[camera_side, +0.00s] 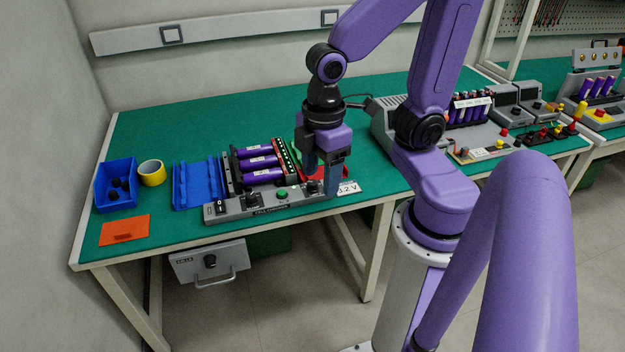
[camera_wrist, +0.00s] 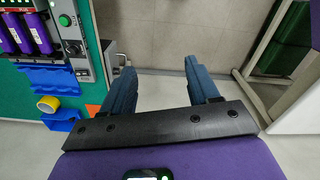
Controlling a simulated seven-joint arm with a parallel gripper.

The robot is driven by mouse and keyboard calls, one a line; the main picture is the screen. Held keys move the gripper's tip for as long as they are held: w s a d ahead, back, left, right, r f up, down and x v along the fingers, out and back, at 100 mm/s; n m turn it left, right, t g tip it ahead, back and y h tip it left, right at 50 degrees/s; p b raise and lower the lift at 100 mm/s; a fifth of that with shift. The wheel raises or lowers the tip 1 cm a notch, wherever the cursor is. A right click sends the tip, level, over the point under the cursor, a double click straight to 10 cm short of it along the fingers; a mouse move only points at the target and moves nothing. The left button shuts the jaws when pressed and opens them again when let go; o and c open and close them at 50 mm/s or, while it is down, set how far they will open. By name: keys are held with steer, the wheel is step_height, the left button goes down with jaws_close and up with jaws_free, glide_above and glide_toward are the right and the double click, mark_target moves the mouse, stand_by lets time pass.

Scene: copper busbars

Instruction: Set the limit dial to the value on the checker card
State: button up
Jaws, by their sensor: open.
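The grey cell checker panel (camera_side: 232,214) lies along the front edge of the green table. It carries a green button (camera_side: 281,194), a black knob (camera_side: 250,199) and a dark dial (camera_side: 312,187) near its right end. The white checker card (camera_side: 349,188) reads 3.2 V and stands at that right end, partly behind my gripper. My gripper (camera_side: 322,180) is open, pointing down close to the dial and card; I cannot tell whether it touches. In the wrist view my open fingers (camera_wrist: 160,88) have only floor between them, and the panel (camera_wrist: 84,63) shows at left. The dial's setting is unreadable.
Purple cells (camera_side: 260,162) sit in a holder behind the panel. A blue rack (camera_side: 195,184), blue bin (camera_side: 116,186), yellow tape roll (camera_side: 152,172) and orange card (camera_side: 124,230) lie to the left. A grey drawer (camera_side: 208,262) hangs below the front edge.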

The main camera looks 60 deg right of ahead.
steer(key=w+d+f, duration=0.2)
steer(key=w+d, duration=0.1)
steer(key=w, duration=0.3)
steer(key=m, duration=0.2)
glide_above(312, 182)
step_height(312, 182, down, 6)
step_height(312, 182, down, 18)
steer(key=shift+r, duration=0.15)
steer(key=c, duration=1)
steer(key=shift+c, duration=0.2)
